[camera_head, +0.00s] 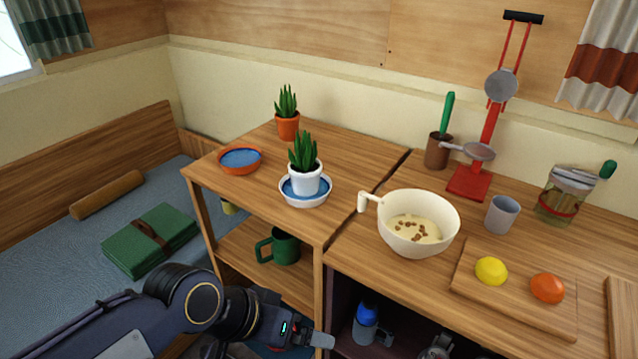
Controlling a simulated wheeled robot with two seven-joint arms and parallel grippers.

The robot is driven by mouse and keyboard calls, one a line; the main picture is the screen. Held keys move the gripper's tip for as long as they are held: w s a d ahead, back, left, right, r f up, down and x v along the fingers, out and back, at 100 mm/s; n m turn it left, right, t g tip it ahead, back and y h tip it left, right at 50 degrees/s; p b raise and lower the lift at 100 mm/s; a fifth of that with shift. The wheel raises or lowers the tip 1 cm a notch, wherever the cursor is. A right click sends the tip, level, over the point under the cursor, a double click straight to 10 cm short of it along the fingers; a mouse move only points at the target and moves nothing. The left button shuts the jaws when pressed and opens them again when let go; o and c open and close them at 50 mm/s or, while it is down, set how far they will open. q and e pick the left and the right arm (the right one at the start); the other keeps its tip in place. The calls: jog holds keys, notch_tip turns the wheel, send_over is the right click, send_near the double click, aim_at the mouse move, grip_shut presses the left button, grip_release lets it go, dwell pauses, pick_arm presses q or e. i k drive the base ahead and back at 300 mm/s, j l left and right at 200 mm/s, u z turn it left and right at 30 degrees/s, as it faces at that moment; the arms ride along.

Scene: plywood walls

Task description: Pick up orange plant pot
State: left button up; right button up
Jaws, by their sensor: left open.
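The orange plant pot (288,127) holds a spiky green plant and stands upright at the back of the left wooden table. A white pot (304,180) with a similar plant stands in front of it in a blue-lined white saucer (306,200). An orange saucer (240,167) with a blue inside lies empty to the left of the white pot. My left gripper (322,343) is at the bottom of the view, below and in front of the table top, far from the orange pot. It is open and holds nothing that I can see. My right gripper is out of view.
The left table top (345,170) has bare wood around the pots. A cream bowl (418,222), a red press (470,182), a grey cup (502,214) and a fruit board (515,310) stand on the right counter. A green mug (280,246) sits on the lower shelf.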

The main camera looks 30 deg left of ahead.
aim_at(287, 118)
jog(key=u, duration=1.55)
